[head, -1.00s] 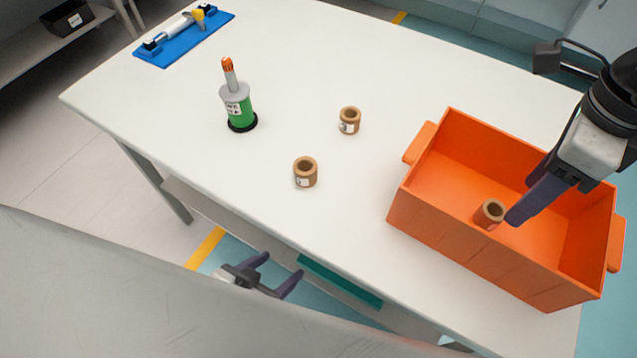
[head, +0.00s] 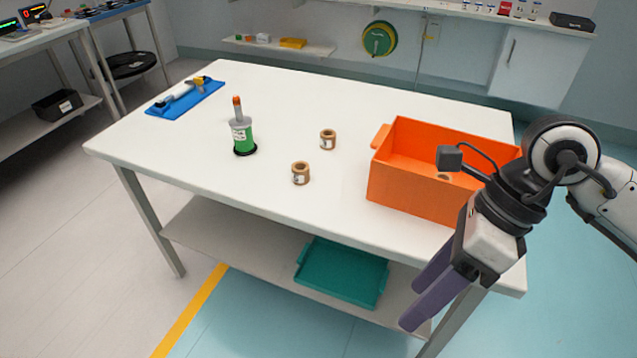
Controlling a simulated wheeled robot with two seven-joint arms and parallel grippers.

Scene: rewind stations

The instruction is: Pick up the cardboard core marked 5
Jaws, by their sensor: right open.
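Two brown cardboard cores stand upright on the white table (head: 225,95), each with a white label too small to read. The nearer core (head: 300,177) is left of the farther core (head: 328,143). Another core (head: 444,177) shows only a little inside the orange crate (head: 415,196), mostly hidden by the crate's wall. I cannot tell which core is marked 5. My right gripper (head: 421,304) is open and empty, in front of the table's right front edge, apart from all the cores. My left gripper is out of view.
A green spool on a post (head: 243,138) stands left of the cores. A blue board with a tool (head: 185,98) lies at the far left corner. A teal tray (head: 342,272) sits on the lower shelf. The front middle of the tabletop is clear.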

